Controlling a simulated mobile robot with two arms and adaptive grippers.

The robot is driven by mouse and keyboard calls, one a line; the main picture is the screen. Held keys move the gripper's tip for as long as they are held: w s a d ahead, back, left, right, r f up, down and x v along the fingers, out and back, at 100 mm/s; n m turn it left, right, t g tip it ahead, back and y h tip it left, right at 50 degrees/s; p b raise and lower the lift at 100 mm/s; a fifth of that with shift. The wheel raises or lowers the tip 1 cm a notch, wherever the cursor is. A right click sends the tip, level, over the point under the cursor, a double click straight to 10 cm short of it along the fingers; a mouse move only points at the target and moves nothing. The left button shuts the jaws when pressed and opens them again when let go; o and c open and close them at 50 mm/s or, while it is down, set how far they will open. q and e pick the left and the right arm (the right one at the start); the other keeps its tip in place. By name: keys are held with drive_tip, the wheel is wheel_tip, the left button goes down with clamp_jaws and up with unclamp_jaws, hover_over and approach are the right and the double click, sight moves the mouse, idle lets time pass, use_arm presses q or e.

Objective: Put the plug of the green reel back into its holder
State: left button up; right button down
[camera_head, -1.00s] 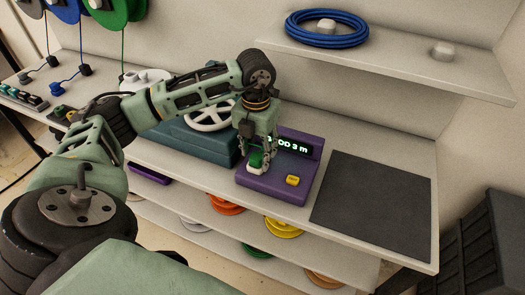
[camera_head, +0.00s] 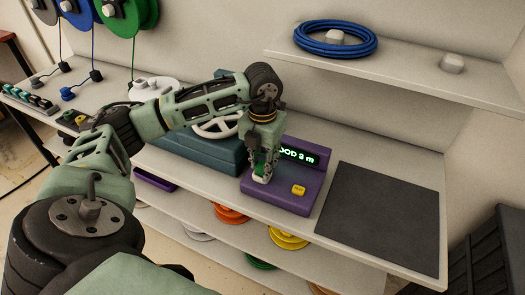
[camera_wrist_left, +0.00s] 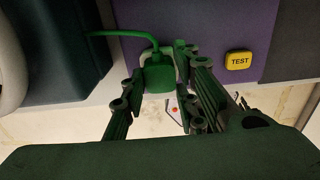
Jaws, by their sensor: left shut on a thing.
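The green reel (camera_head: 135,14) hangs on the wall at the upper left in the head view, its cord running down. The green plug (camera_wrist_left: 157,76) is between the fingers of my left gripper (camera_wrist_left: 162,98), with its green cord leading left in the wrist view. In the head view, my left gripper (camera_head: 262,176) is shut on this plug, at the purple tester (camera_head: 284,202). The tester's display partly shows "OOD 3 m". I cannot tell whether the plug sits in the tester or just above it. I cannot make out the green plug's holder. My right gripper is out of view.
Blue (camera_head: 67,94) and dark (camera_head: 37,82) plugs stand at the left of the bench. A teal machine with a white handwheel (camera_head: 218,127) is left of the tester. A dark mat (camera_head: 380,215) lies right, under a shelf with a blue coil (camera_head: 335,39).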

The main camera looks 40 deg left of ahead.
use_arm(q)
drive_tip(key=shift+r+p, duration=2.1)
drive_tip(key=shift+r, duration=0.9)
wheel_tip(320, 180, up, 13)
drive_tip(key=p, duration=0.8)
drive_tip(key=shift+f+p, duration=0.2)
drive_tip(key=shift+p, duration=0.15)
drive_tip(key=s+a+b, duration=0.1)
drive_tip(key=a, duration=1)
drive_tip(key=s+a+b, duration=0.1)
drive_tip(key=s+a, duration=0.1)
drive_tip(key=a, duration=0.8)
drive_tip(key=shift+s+a+b, duration=0.25)
drive_tip(key=shift+a+b, duration=0.05)
drive_tip(key=shift+a, duration=0.1)
